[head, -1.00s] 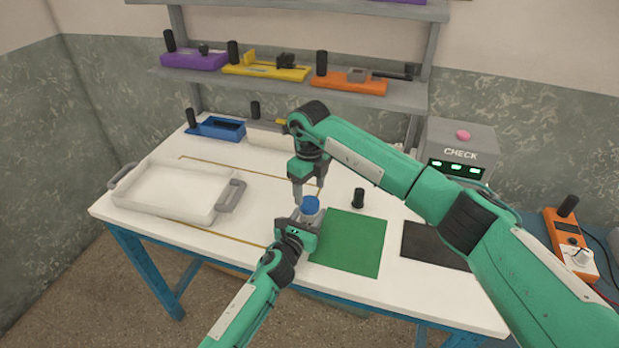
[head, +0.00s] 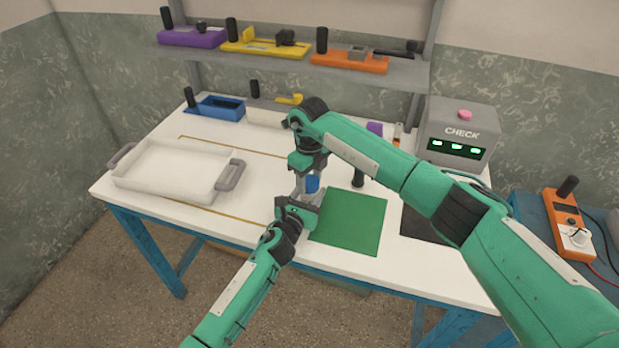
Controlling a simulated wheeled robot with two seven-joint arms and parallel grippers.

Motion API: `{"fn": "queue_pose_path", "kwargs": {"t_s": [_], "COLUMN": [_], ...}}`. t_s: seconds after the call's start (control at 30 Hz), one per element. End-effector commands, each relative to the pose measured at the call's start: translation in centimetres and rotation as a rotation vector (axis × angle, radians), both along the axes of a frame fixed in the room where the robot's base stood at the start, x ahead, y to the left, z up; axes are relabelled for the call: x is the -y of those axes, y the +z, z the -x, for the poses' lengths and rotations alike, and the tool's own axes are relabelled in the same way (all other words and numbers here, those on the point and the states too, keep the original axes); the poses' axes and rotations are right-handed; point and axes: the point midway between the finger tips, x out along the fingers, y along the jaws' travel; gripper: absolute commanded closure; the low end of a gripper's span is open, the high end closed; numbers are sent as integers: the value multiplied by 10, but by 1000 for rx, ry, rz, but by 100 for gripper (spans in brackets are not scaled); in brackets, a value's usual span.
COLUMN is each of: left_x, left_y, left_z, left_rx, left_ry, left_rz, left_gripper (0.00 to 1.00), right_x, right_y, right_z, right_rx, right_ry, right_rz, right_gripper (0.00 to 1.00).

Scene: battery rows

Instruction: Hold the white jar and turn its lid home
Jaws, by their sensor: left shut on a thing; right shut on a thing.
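The blue lid (head: 313,184) sits on top of the white jar, which stands upright at the left edge of the green mat (head: 350,221). The jar's body is mostly hidden by my grippers. My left gripper (head: 311,203) is shut on the jar from the front, low down. My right gripper (head: 307,184) points down from above and is shut on the blue lid, partly covering it. Whether the lid is fully seated cannot be seen.
A white tray (head: 130,185) with grey handles is at the left. A black-topped object (head: 358,177) stands close behind the mat. A dark pad (head: 425,226) and the CHECK box (head: 458,133) are at the right. The table between tray and jar is clear.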

Motion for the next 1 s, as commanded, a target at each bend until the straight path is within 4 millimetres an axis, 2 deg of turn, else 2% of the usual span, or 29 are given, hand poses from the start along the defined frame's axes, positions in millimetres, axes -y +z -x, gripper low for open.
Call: {"fn": "queue_pose_path", "kwargs": {"t_s": [0.2,0.23,0.33,0.37,0.63,0.73,0.87,1.0], "left_x": [0,0,0,0,0,0,0,0], "left_y": [0,0,0,0,0,0,0,0], "left_z": [0,0,0,0,0,0,0,0], "left_rx": [0,0,0,0,0,0,0,0], "left_ry": [0,0,0,0,0,0,0,0], "left_rz": [0,0,0,0,0,0,0,0], "left_gripper": [100,100,100,100,100,100,100,100], "right_x": [0,0,0,0,0,0,0,0], "right_y": [0,0,0,0,1,7,26,57], "right_z": [0,0,0,0,0,-1,-1,-1], "right_rx": [0,1,0,0,0,1,4,5], "right_ry": [-7,-7,-7,-7,-7,-7,-8,-7], "right_rz": [0,1,0,0,0,0,0,0], "right_gripper": [79,50,30,26,26,26,26,26]}}
